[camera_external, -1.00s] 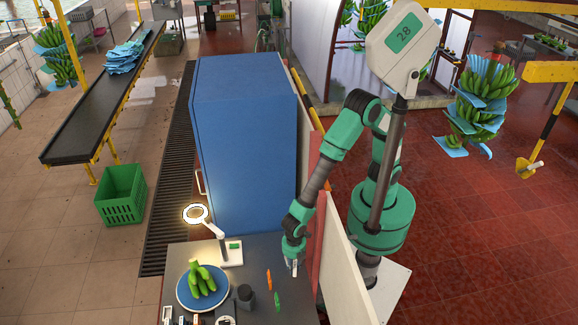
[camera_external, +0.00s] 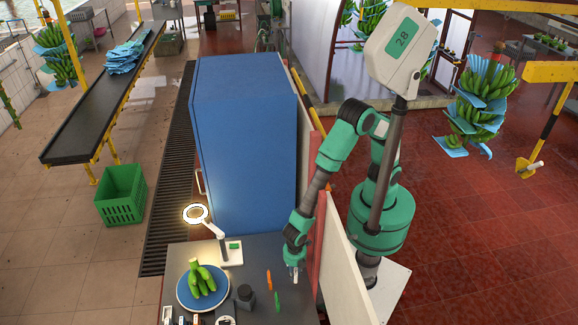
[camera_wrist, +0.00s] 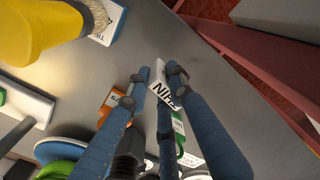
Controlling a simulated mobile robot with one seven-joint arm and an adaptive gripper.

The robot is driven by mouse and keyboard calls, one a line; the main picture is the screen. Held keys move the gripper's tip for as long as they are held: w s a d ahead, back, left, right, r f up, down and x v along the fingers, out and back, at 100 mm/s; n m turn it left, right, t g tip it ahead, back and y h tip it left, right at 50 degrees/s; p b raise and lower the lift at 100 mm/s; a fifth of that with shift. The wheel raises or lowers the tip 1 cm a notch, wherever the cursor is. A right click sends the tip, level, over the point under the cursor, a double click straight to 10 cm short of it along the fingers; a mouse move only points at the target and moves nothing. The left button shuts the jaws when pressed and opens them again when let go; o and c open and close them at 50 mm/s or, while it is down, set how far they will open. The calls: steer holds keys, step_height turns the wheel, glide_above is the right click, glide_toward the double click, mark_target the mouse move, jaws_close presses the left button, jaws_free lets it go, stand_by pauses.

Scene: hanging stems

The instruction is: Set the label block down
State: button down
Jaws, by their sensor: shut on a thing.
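The label block (camera_wrist: 163,84) is small and white with dark lettering, only partly readable in the wrist view. My gripper (camera_wrist: 160,76) is shut on it, with dark-blue fingers on both sides and a third finger below in the picture. In the external view my gripper (camera_external: 293,269) is low over the right part of the grey table (camera_external: 255,254), near its right edge. The block is small there and partly hidden by the gripper. I cannot tell whether it touches the table.
An orange block (camera_external: 268,280) and a green block (camera_external: 277,301) are left of my gripper. Beyond them are a dark cup (camera_external: 244,297), bananas (camera_external: 201,278) on a blue plate (camera_external: 182,294), and a ring lamp (camera_external: 196,214). A yellow-handled brush (camera_wrist: 35,30) shows in the wrist view.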

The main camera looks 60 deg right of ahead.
mark_target(295, 270)
stand_by(0.3)
steer(key=shift+f, duration=2.3)
steer(key=shift+f, duration=0.3)
steer(key=c, duration=1.5)
jaws_free()
steer(key=shift+r, duration=0.1)
steer(key=shift+c, duration=0.2)
step_height(295, 270, up, 14)
steer(key=shift+f, duration=0.1)
steer(key=shift+o, duration=0.7)
